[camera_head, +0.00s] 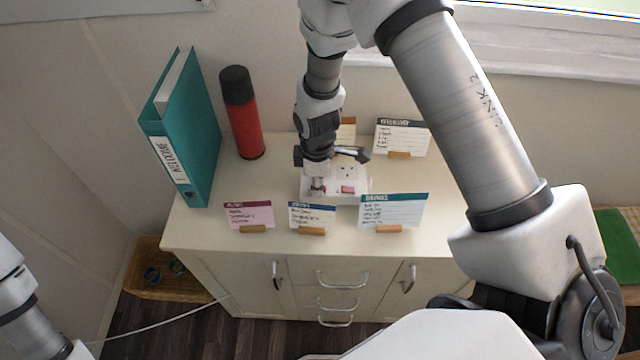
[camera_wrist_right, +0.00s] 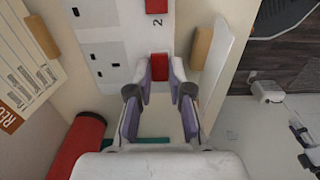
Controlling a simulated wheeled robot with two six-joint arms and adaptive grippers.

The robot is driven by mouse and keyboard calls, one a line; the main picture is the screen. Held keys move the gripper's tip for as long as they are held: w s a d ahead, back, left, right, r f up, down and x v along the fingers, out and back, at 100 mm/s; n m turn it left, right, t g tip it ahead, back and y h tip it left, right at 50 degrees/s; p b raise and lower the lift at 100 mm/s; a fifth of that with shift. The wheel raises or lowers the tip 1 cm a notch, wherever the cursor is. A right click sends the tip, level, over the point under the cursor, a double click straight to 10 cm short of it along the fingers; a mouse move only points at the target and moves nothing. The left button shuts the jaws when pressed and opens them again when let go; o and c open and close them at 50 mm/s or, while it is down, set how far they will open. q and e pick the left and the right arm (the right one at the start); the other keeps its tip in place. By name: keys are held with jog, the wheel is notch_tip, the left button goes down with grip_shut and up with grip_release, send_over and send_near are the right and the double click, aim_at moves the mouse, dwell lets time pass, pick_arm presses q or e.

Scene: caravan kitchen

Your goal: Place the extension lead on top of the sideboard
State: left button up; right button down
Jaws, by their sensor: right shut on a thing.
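The extension lead (camera_head: 350,174) is a white strip with sockets and red switches, at the sideboard's top among the card stands. In the right wrist view the lead (camera_wrist_right: 105,40) runs away between the fingertips (camera_wrist_right: 160,92). I cannot tell whether its underside touches the top. The cream sideboard (camera_head: 250,170) stands against the wall, with doors and drawers in front. Part of my left arm shows at lower left, but its gripper is out of view.
A teal binder (camera_head: 185,135) and a red flask (camera_head: 243,115) stand on the sideboard's left. Card stands surround the lead, including a pink one (camera_head: 249,215), a blue one (camera_head: 312,216) and a teal one (camera_head: 392,210). A thin white cord (camera_head: 160,323) crosses the floor near a basket (camera_head: 160,290).

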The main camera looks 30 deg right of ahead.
notch_tip(320, 180, down, 2)
jog(key=shift+s+a+f, duration=0.1)
jog(key=shift+s, duration=0.05)
jog(key=shift+f, duration=0.1)
jog(key=c, duration=1.1)
grip_release()
jog(key=shift+o, duration=0.2)
notch_tip(320, 180, up, 12)
jog(key=b, duration=0.2)
